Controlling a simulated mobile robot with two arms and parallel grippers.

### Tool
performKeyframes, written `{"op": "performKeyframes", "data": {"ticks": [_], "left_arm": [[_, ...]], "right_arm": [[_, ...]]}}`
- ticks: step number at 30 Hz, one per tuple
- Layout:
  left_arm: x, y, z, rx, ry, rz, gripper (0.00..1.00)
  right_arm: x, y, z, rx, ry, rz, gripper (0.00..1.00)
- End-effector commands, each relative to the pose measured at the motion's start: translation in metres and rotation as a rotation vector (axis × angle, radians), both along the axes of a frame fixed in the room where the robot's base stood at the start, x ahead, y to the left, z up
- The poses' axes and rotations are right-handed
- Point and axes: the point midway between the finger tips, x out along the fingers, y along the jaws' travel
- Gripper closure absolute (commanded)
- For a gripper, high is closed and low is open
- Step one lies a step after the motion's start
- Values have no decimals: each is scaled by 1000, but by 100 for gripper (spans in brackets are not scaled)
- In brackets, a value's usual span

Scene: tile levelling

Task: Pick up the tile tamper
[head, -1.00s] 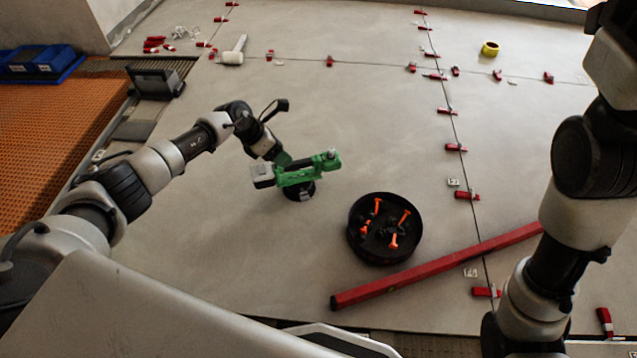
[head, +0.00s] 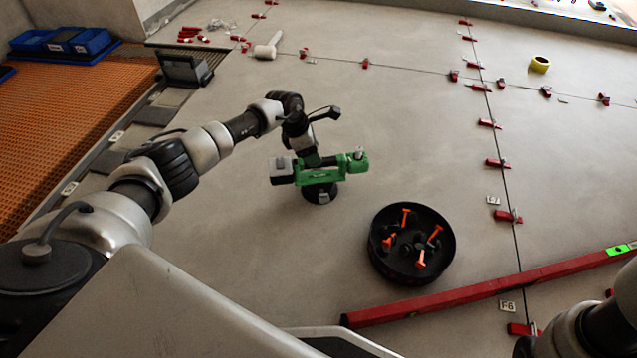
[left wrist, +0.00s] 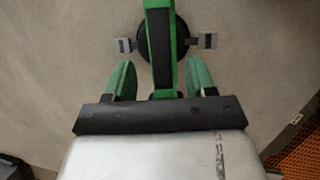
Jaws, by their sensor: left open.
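The tile tamper (head: 318,174) is a green power tool with a grey-and-black block at its left end and a round black base. It stands on the tiled floor left of the middle in the head view. My left gripper (head: 312,160) is at the tamper, just behind and above its body. In the left wrist view the gripper's two green fingers (left wrist: 161,78) are open, one on each side of the tamper's green and black body (left wrist: 163,50). Gaps show between fingers and body. My right gripper is out of view; only part of that arm shows at lower right.
A black tub (head: 412,273) with orange-handled pieces stands right of the tamper. A long red level (head: 450,304) lies in front of it. Red clips line the tile joints. A white mallet (head: 265,51) and yellow tape roll (head: 540,64) lie farther back.

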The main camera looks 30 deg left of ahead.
Motion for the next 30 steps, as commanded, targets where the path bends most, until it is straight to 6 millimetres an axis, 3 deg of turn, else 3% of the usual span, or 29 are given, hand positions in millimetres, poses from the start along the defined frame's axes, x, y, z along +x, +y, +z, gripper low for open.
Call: {"op": "performKeyframes", "data": {"ticks": [3, 8, 30], "left_arm": [[2, -6, -22, 0, 0, -2, 45], [7, -12, -38, -1, 1, 0, 45], [7, -13, -42, 1, 1, 0, 45]], "right_arm": [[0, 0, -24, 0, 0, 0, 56], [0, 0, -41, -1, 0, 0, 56], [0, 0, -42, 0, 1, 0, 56]]}}
